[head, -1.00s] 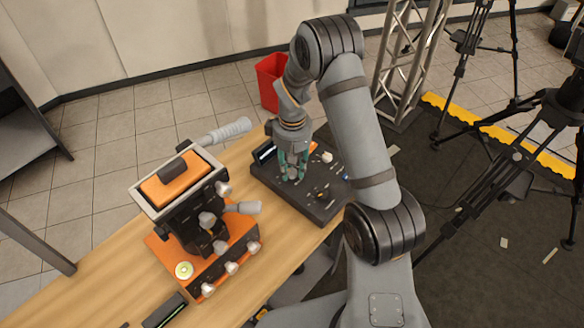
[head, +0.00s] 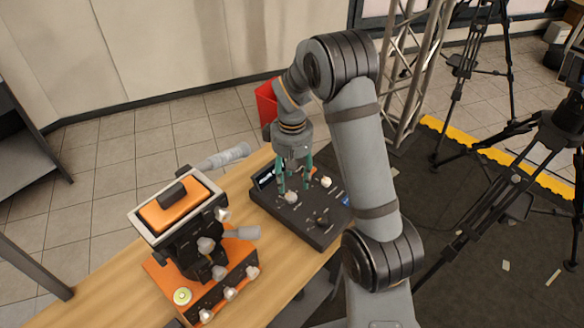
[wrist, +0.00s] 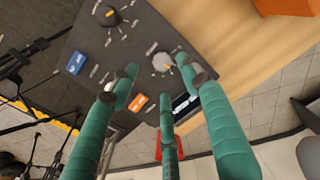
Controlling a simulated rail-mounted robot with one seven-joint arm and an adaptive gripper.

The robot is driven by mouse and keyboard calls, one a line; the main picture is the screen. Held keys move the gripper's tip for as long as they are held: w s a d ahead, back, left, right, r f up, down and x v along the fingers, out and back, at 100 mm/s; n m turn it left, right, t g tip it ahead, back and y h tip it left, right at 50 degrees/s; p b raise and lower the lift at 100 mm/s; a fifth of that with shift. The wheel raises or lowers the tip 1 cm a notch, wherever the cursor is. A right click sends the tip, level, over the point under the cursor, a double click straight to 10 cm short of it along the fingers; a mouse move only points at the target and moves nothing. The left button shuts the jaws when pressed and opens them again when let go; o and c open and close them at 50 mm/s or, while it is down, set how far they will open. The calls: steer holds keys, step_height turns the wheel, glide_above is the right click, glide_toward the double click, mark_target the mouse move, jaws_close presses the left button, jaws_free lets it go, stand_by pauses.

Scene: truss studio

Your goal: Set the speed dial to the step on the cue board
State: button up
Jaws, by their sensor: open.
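A dark control panel (head: 275,206) lies on the wooden table. I cannot read which is the speed dial. A small lit display (head: 264,178), perhaps the cue board, stands at the panel's back edge; its text is unreadable. My gripper (head: 293,187) is open and empty, with teal fingers above and just behind the grey dial, seemingly apart from it.
On the panel are a white knob (head: 326,182), a blue button (wrist: 77,62) and an orange button (wrist: 138,103). An orange and black machine (head: 170,215) with protruding handles stands left of the panel. A red bin (head: 266,101) stands behind the table.

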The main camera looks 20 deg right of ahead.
mark_target(292, 198)
step_height(292, 198, up, 5)
steer(key=shift+f, duration=0.1)
steer(key=shift+p, duration=0.4)
steer(key=shift+m, duration=0.6)
step_height(292, 198, down, 12)
steer(key=shift+w+r+p, duration=0.1)
steer(key=shift+p, duration=0.95)
steer(key=shift+c, duration=1.3)
steer(key=c, duration=0.7)
steer(key=shift+c, duration=0.7)
